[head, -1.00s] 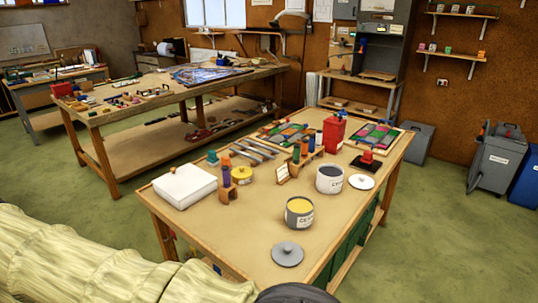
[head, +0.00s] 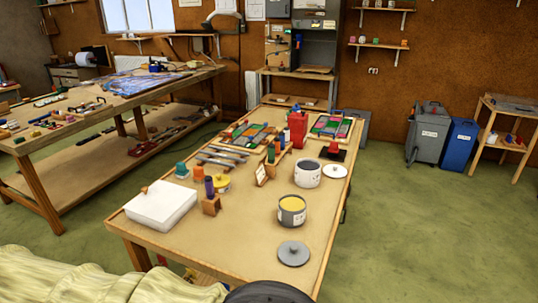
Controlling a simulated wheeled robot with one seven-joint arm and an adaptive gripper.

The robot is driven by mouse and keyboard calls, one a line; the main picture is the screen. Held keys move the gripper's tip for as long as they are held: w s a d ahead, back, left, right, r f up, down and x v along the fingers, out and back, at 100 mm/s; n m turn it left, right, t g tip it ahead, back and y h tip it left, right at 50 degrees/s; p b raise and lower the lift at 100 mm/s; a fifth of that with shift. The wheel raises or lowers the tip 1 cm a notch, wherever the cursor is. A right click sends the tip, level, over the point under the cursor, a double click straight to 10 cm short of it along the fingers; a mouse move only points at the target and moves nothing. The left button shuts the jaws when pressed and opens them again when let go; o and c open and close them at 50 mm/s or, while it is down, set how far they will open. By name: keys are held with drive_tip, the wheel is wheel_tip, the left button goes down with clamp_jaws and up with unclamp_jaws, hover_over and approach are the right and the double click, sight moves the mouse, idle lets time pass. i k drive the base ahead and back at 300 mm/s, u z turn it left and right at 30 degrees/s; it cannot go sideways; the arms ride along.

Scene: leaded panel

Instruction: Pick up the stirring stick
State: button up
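I cannot make out a stirring stick for certain. Several long thin grey bars (head: 222,155) lie side by side on the near table (head: 235,245), left of its middle; I cannot tell whether one is the stick. An open grey can with yellow contents (head: 291,211) stands near the table's right edge, with a grey round lid (head: 293,253) lying in front of it. A white can with dark contents (head: 308,173) stands behind it, with a white lid (head: 335,171) beside it. My gripper is not in view; only pale covered and dark parts of my arm show along the bottom.
A white box (head: 161,205) sits at the table's left corner. A red canister (head: 297,130), coloured glass trays and small bottles stand farther back. A long workbench (head: 100,110) is at left. Green floor is clear at right, before grey and blue bins (head: 458,143).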

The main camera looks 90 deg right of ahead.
sight(271, 147)
drive_tip(key=z, duration=1.7)
